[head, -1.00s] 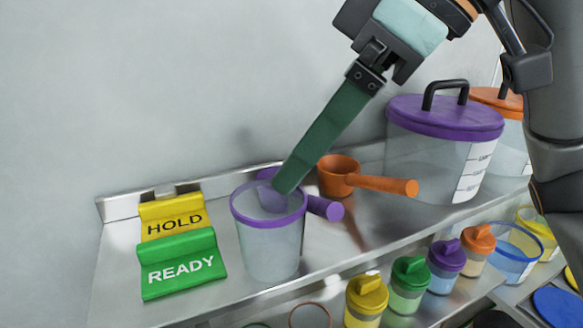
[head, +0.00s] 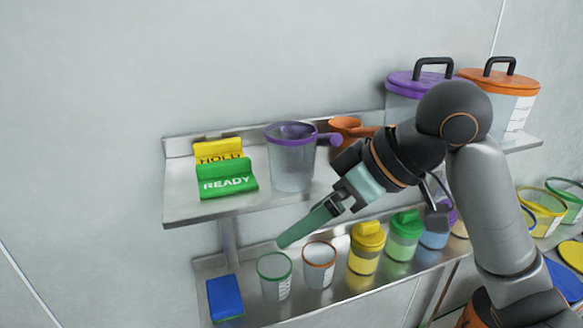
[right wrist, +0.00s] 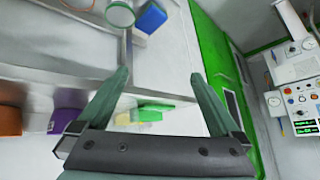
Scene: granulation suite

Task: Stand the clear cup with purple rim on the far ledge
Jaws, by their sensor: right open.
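The clear cup with purple rim (head: 292,165) stands upright on the upper steel ledge (head: 190,207), right of the green READY sign. A purple scoop handle (head: 328,139) shows at its right rim; whether the scoop lies behind or in the cup is hard to tell. My right gripper (head: 288,236) is empty, in front of and below the upper ledge, apart from the cup. In the right wrist view its two fingers (right wrist: 163,92) are spread with nothing between them. My left gripper is not in view.
The yellow HOLD sign (head: 218,149) and READY sign (head: 227,180) sit left of the cup. An orange scoop (head: 346,126) and large lidded bins stand right. The lower shelf holds a blue block (head: 225,297), a green-rimmed cup (head: 274,278), an orange-rimmed cup (head: 319,266) and lidded jars.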

